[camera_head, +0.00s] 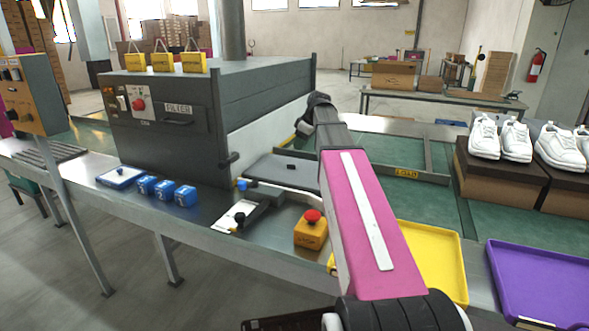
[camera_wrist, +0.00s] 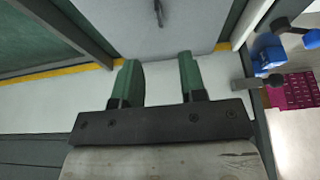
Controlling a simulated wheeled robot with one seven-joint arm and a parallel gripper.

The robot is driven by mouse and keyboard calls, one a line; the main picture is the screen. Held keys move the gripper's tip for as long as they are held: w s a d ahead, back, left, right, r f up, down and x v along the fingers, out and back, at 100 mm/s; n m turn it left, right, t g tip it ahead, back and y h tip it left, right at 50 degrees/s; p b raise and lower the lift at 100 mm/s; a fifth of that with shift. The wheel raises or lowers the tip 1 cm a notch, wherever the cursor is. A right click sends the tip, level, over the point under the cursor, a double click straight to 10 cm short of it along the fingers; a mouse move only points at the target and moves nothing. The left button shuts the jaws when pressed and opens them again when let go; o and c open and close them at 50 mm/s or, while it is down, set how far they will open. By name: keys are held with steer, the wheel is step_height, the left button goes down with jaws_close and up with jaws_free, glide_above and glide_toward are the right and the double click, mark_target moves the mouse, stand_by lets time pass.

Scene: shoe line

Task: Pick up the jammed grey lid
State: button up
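The grey lid (camera_head: 283,173) is a flat grey panel with a small black handle on top, lying at the mouth of the dark filter machine. In the wrist view the lid (camera_wrist: 125,25) fills the top middle, and its dark handle (camera_wrist: 158,13) stands beyond the fingertips. My gripper (camera_wrist: 157,62) is open, with two green fingers apart and nothing between them. The fingertips overlap the lid's near edge in the picture; I cannot tell their height above it. In the head view my arm hides the gripper. Whether the lid is jammed does not show.
The filter machine (camera_head: 160,115) stands left of the lid. Blue blocks (camera_head: 164,189), a yellow tray (camera_head: 430,255) and a purple tray (camera_head: 540,280) are farther off.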

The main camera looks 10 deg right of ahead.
mark_target(293, 163)
steer(key=x, duration=1)
steer(key=shift+f, duration=0.2)
jaws_close()
